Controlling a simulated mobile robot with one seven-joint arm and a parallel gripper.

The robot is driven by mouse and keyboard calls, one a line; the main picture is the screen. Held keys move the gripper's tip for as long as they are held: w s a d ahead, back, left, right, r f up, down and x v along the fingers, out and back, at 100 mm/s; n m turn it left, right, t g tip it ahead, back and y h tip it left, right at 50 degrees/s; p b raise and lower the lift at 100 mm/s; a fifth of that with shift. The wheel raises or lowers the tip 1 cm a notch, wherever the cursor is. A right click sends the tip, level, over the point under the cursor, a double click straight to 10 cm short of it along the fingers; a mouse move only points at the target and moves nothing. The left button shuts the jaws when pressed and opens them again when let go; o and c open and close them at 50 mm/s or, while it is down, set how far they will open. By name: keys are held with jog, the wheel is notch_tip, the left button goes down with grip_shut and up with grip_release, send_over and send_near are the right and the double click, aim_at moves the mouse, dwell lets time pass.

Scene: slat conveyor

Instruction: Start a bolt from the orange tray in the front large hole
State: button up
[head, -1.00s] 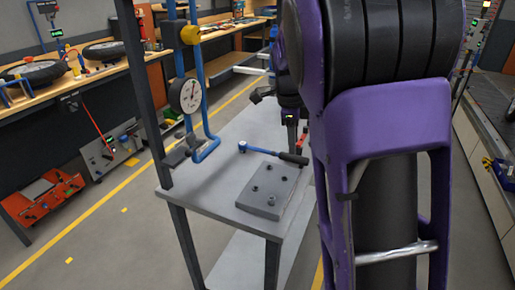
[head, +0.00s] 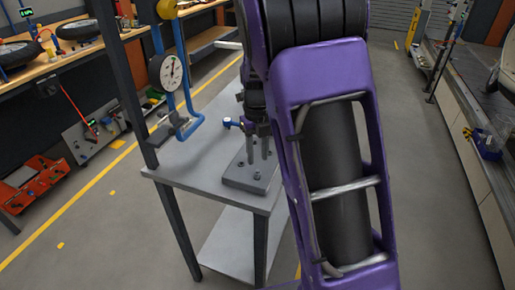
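A grey block (head: 238,182) with several dark round holes lies on the grey table near its front edge. My gripper (head: 258,157) points down over the back part of the block, partly behind my purple arm. Two finger-like grey parts show side by side, but at this size I cannot tell whether they are open or hold a bolt. The front holes of the block are in view; the right side is partly covered by my arm. The orange tray is not visible.
A blue-headed wrench (head: 232,123) lies behind the block, its handle hidden. A dial gauge (head: 167,72) hangs on a blue frame at the table's left, beside a dark post (head: 128,90). The table's left front (head: 180,170) is clear.

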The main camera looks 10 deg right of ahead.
aim_at(258, 170)
jog(key=shift+f+m, duration=0.25)
jog(key=shift+m, duration=0.35)
jog(key=shift+f+b, duration=0.3)
jog(key=shift+b, duration=0.2)
jog(key=n+b, duration=0.3)
jog(key=n, duration=0.2)
jog(key=n+b, duration=0.2)
jog(key=n, duration=0.2)
jog(key=shift+r+n, duration=0.1)
jog(key=shift+n, duration=0.2)
jog(key=shift+f+b, duration=1)
jog(key=shift+f, duration=0.85)
grip_shut()
jog(key=shift+r+m+p, duration=0.15)
jog(key=shift+m+p, duration=0.25)
jog(key=shift+p, duration=0.1)
jog(key=shift+m+p, duration=0.4)
jog(key=shift+m, duration=0.5)
